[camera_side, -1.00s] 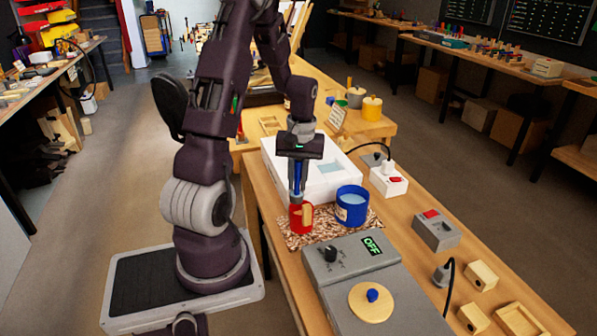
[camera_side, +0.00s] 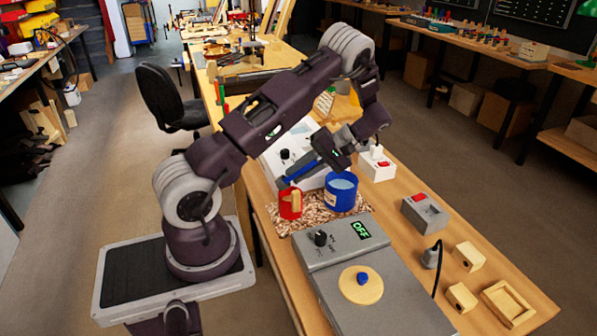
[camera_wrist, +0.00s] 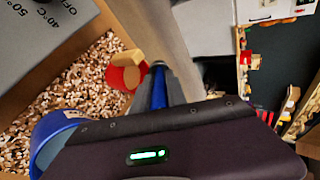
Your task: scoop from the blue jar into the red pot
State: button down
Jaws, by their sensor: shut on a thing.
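The red pot (camera_side: 291,205), with a pale wooden piece on its side, stands on the speckled mat. It also shows in the wrist view (camera_wrist: 120,77). The blue jar (camera_side: 341,196), with pale blue contents, stands just right of it; part of it shows in the wrist view (camera_wrist: 48,132). My gripper (camera_side: 320,165) is shut on the blue handle of a scoop (camera_side: 300,174). The scoop lies strongly tilted, its far end low and left, close above the red pot. Its handle shows in the wrist view (camera_wrist: 158,90). I cannot see what the scoop holds.
A grey hotplate unit (camera_side: 350,240) reading OFF stands in front of the mat (camera_side: 318,215). A white device (camera_side: 285,150) is behind the pot. A white socket box (camera_side: 377,165) and a grey switch box (camera_side: 425,212) are to the right.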

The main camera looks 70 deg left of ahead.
aim_at(285, 178)
dwell(0.3)
jog(key=shift+s+a+r+t+h, duration=0.15)
jog(key=shift+s+t+h, duration=0.15)
jog(key=shift+t, duration=0.3)
jog(key=shift+s+a+r+t+h, duration=0.1)
jog(key=shift+s+r+t+h, duration=0.15)
jog(key=shift+t, duration=0.35)
jog(key=t, duration=0.2)
jog(key=s+t, duration=0.1)
jog(key=shift+a+r+h, duration=0.1)
jog(key=shift+r+h, duration=0.25)
jog(key=t, duration=0.1)
jog(key=s+t, duration=0.1)
jog(key=t+h, duration=0.1)
jog(key=shift+s+a+r+t, duration=0.2)
jog(key=shift+a+r+t, duration=0.1)
jog(key=shift+t, duration=0.1)
jog(key=shift+r+t, duration=0.3)
jog(key=shift+r, duration=1.5)
